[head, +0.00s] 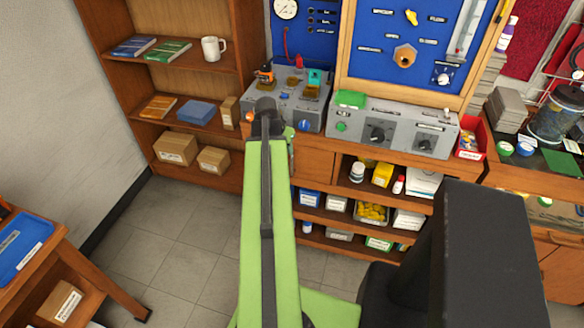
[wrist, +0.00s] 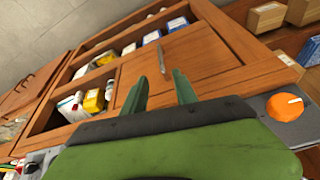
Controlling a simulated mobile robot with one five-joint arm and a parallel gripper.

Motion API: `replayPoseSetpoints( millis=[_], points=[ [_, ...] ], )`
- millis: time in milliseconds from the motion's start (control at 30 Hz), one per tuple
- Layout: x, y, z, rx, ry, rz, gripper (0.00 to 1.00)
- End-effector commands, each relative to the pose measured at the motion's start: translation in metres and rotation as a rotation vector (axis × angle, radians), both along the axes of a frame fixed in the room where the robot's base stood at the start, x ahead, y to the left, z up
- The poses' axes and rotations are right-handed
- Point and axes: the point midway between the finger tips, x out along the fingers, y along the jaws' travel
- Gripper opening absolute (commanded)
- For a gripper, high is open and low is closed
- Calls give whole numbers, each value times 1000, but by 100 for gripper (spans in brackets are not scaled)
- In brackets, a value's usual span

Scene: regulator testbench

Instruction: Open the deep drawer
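The deep drawer shows as a wooden front panel (wrist: 208,62) with a slim metal handle (wrist: 162,62) in the wrist view. The front looks flush with the cabinet, so the drawer appears shut. In the head view a part of its front (head: 314,166) shows just right of my green arm, which hides the rest. My gripper (wrist: 160,77) has its two green fingers apart with nothing between them. The handle lies just beyond the fingertips, roughly in line with the gap, and looks apart from them. In the head view the fingers are mostly hidden by my arm.
Open shelves with boxes and bottles (head: 372,212) lie right of the drawer. Grey control units (head: 395,126) stand on the bench above. A bookshelf (head: 180,95) stands at the left, a small table (head: 60,262) at the lower left. Tiled floor (head: 185,245) between is clear.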

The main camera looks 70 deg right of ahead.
Motion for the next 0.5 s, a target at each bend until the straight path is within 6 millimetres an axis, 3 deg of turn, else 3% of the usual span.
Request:
replayPoseSetpoints(
  millis=[267, 500],
  points=[
    [-1, -9, -29, 1, 1, 2, 34],
    [-3, -28, -78, 2, 0, 1, 34]
  ],
)
